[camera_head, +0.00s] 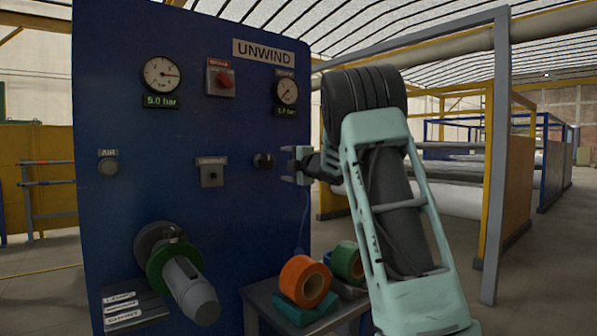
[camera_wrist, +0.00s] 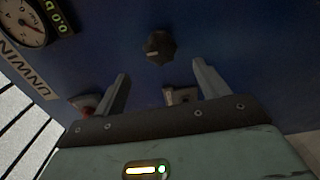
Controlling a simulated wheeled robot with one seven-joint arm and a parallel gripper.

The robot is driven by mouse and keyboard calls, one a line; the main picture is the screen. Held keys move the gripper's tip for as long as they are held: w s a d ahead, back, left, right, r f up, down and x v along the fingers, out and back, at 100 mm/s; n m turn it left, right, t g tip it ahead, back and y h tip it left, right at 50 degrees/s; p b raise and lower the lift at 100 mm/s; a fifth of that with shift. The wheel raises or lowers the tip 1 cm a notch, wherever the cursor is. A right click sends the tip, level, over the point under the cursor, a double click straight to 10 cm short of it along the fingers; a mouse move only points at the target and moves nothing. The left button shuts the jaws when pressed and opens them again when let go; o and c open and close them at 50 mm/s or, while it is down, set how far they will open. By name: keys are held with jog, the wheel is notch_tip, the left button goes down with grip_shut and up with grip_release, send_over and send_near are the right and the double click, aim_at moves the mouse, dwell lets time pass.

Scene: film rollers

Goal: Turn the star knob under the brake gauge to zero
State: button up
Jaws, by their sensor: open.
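The dark star knob (camera_head: 263,160) sits on the blue panel below the brake gauge (camera_head: 287,91). It also shows in the wrist view (camera_wrist: 160,47), with a pale mark on its face. In the wrist view the gauge (camera_wrist: 22,22) is cut by the frame edge. My gripper (camera_head: 289,165) is open, just right of the knob and pointing at the panel. In the wrist view, the knob lies ahead of the gap between the fingertips (camera_wrist: 160,68), with no contact visible.
A spindle (camera_head: 192,290) juts out at lower left. A small table (camera_head: 262,297) holding an orange roll (camera_head: 304,281) stands below my arm.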

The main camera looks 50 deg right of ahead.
jog(key=v, duration=0.6)
jog(key=shift+a+b, duration=0.1)
jog(key=shift+b, duration=0.2)
jog(key=shift+w, duration=0.15)
